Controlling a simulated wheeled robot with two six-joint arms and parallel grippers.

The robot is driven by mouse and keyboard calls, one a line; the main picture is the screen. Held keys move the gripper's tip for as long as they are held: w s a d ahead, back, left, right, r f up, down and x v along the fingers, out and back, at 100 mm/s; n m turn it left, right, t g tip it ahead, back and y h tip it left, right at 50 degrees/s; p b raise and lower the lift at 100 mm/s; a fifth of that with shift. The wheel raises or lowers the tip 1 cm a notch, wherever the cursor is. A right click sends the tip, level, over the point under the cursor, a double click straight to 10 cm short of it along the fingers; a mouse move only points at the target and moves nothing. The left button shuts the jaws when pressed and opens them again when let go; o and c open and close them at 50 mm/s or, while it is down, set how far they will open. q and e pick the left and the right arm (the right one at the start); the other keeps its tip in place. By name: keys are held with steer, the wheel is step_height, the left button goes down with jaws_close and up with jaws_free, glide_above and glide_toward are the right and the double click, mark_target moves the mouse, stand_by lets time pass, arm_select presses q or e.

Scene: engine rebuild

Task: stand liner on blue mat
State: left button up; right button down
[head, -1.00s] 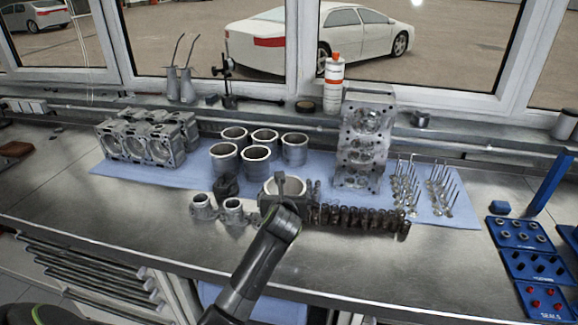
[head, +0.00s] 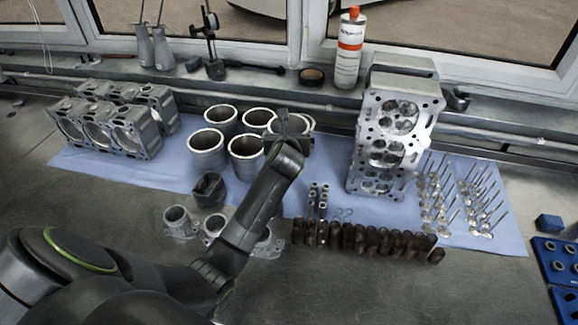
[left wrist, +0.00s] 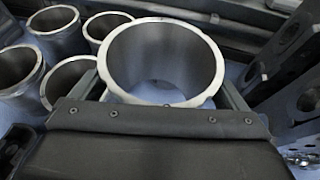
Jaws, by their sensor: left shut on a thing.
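My left gripper (head: 288,138) is shut on a grey metal liner (head: 308,123) above the blue mat (head: 180,172), right of the other liners. The gripper hides much of it in the head view. In the left wrist view the held liner (left wrist: 199,45) is upright, its open bore facing up between the fingers. I cannot tell whether its base touches the mat. Several liners stand upright on the mat to its left, the nearest being the front right liner (head: 247,170). Another may be hidden behind the held one. My right gripper is out of view.
The cylinder head (head: 390,130) stands close on the right, with valves (head: 440,200) beyond it. Dark springs (head: 365,240) line the front. The engine block (head: 115,125) is at left.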

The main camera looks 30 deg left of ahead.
arm_select(q)
step_height(320, 180, down, 10)
steer(key=shift+r, duration=0.25)
stand_by(0.3)
steer(key=shift+f, duration=0.15)
steer(key=o, duration=0.9)
steer(key=shift+s, duration=0.1)
steer(key=v, duration=1.2)
steer(key=shift+s, duration=0.1)
